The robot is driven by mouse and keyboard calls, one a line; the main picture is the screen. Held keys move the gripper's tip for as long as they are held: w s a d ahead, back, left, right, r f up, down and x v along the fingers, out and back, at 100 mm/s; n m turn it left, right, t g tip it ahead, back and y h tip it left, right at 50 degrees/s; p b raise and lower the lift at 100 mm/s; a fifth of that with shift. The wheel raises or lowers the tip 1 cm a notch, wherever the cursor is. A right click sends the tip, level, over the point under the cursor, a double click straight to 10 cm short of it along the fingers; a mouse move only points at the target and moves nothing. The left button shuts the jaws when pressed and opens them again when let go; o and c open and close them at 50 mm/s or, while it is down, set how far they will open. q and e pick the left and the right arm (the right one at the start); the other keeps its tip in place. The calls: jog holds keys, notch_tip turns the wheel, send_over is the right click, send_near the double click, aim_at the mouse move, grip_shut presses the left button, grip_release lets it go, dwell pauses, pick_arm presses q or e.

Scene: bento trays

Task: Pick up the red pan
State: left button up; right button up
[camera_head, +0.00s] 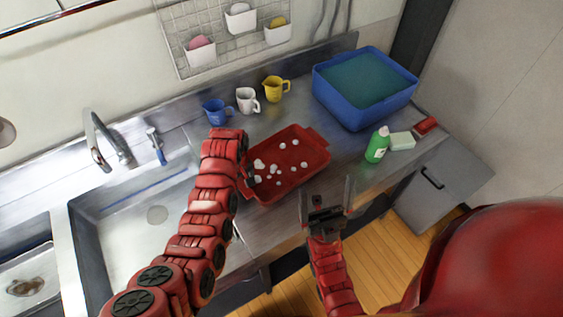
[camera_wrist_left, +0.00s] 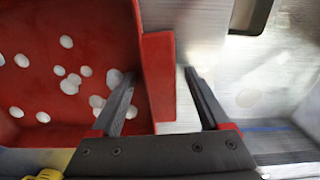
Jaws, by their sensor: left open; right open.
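The red pan (camera_head: 298,178) lies on the metal counter, right of the sink, with several white bits in it. It fills the left of the left wrist view (camera_wrist_left: 105,25). My left gripper (camera_wrist_left: 159,73) is open at the pan's left end, with one finger on each side of the pan's red handle (camera_wrist_left: 158,95); I cannot tell whether they touch it. In the head view, my left arm partly hides this gripper and that end of the pan. My right gripper (camera_head: 327,188) is open and empty, near the pan's front right side.
Blue (camera_head: 217,112), white (camera_head: 247,101) and yellow (camera_head: 275,90) cups stand behind the pan. A blue basin (camera_head: 345,108) is at back right. A green bottle (camera_head: 376,147), pale sponge (camera_head: 402,141) and red item (camera_head: 425,126) are to the right. The sink (camera_head: 130,225) is left.

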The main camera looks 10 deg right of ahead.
pick_arm(q)
grip_shut()
dwell(0.3)
jog(key=shift+r, duration=0.1)
dwell(0.4)
